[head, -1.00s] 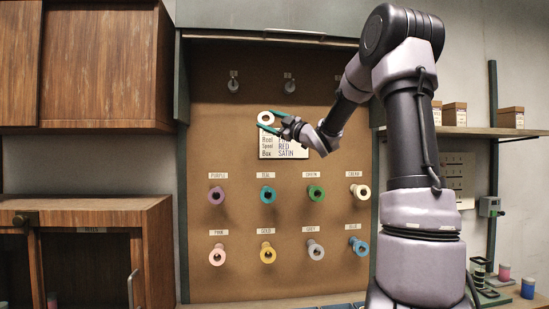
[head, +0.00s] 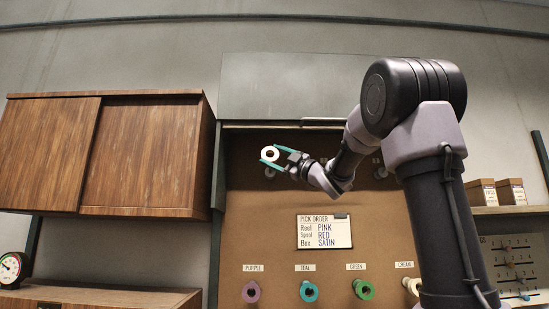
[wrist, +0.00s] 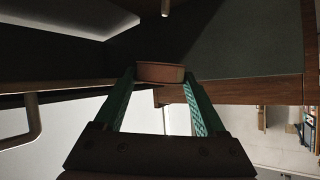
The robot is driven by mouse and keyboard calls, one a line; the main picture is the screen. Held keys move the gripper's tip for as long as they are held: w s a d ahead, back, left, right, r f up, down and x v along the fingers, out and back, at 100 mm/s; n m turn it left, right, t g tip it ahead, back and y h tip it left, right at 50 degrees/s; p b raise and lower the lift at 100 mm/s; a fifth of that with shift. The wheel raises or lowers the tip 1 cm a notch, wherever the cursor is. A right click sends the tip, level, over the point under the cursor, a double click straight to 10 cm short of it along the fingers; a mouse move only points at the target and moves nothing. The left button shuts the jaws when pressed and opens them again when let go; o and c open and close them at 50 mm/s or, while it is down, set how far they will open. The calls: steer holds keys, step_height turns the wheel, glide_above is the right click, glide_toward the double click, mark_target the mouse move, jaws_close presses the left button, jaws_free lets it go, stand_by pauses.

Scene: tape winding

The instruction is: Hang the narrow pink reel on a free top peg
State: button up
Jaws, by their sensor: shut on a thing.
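My gripper (head: 270,157) has its green fingers shut on a narrow ring-shaped reel (head: 269,153), which looks pale, almost white, in the head view. The reel's open face is towards the head camera. In the wrist view the reel (wrist: 160,72) is a brownish-pink band between the fingertips (wrist: 159,80). It overlaps the left top peg (head: 269,172) in the head view; I cannot tell the gap in depth. The right top peg (head: 381,172) is bare. The middle top peg is mostly hidden by my arm.
The brown pegboard (head: 240,225) carries a pick order card (head: 323,231) below the top pegs. Purple (head: 251,292), teal (head: 309,291) and green (head: 364,289) reels hang lower. A wooden wall cabinet (head: 140,155) stands close on the left.

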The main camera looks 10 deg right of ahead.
mark_target(270, 170)
steer(key=shift+w+d+f, duration=0.35)
steer(key=shift+w+f, duration=0.1)
steer(key=shift+w, duration=1.2)
steer(key=shift+w+d+f, duration=0.35)
steer(key=shift+w+f, duration=0.1)
steer(key=shift+w, duration=1.25)
steer(key=shift+w+d+f, duration=0.35)
steer(key=shift+w+f, duration=0.1)
steer(key=shift+w, duration=1.2)
steer(key=o, duration=1.3)
